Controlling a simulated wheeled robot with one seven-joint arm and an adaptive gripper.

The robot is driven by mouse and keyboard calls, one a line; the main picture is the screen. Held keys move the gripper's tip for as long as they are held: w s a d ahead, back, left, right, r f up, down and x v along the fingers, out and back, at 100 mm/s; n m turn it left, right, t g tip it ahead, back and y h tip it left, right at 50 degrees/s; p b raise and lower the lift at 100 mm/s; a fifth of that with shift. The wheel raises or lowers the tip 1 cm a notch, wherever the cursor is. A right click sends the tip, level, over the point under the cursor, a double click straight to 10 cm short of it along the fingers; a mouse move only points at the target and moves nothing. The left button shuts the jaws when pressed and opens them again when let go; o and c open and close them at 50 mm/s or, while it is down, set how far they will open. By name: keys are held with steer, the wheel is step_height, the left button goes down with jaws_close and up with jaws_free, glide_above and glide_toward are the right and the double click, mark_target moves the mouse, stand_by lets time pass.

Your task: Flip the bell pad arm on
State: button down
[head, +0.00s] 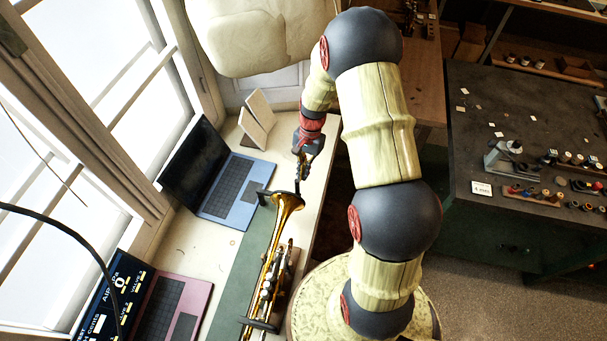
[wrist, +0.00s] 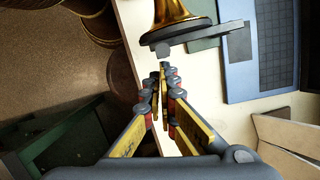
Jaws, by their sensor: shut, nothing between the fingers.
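The brass horn (head: 272,255) lies lengthwise along the bench with its flared bell (head: 289,201) towards my gripper. The dark grey bell pad arm (head: 266,194) runs across the bell's mouth end; in the wrist view the arm (wrist: 222,37) crosses right at the rim of the bell (wrist: 172,10), with a small block on its near side. I cannot tell how firmly the pad sits on the bell. My gripper (head: 299,178) is just beyond the bell; in the wrist view its fingertips (wrist: 164,68) are together, empty, close to the small block. Whether they touch it is unclear.
A blue laptop (head: 222,180) stands open left of the bell, and a maroon laptop (head: 172,305) nearer. A green mat (head: 248,262) lies under the horn. A pale folded stand (head: 257,118) is behind. A dark workbench (head: 500,110) with small parts is at right.

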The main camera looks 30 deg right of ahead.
steer(key=v, duration=1.1)
steer(key=shift+r, duration=0.15)
steer(key=s+a+r+n+t+h+b, duration=0.1)
steer(key=s+a+n+b, duration=0.4)
steer(key=s+b, duration=0.5)
steer(key=s+a+r+n+t+h+b, duration=0.1)
steer(key=s+a+r+n+t+b, duration=0.2)
steer(key=s+a+n+t+b, duration=0.3)
steer(key=s+a+b, duration=0.3)
steer(key=s+b, duration=0.1)
steer(key=shift+s+a+r+n, duration=0.15)
steer(key=shift+a+r+n, duration=0.15)
steer(key=shift+a+r, duration=0.1)
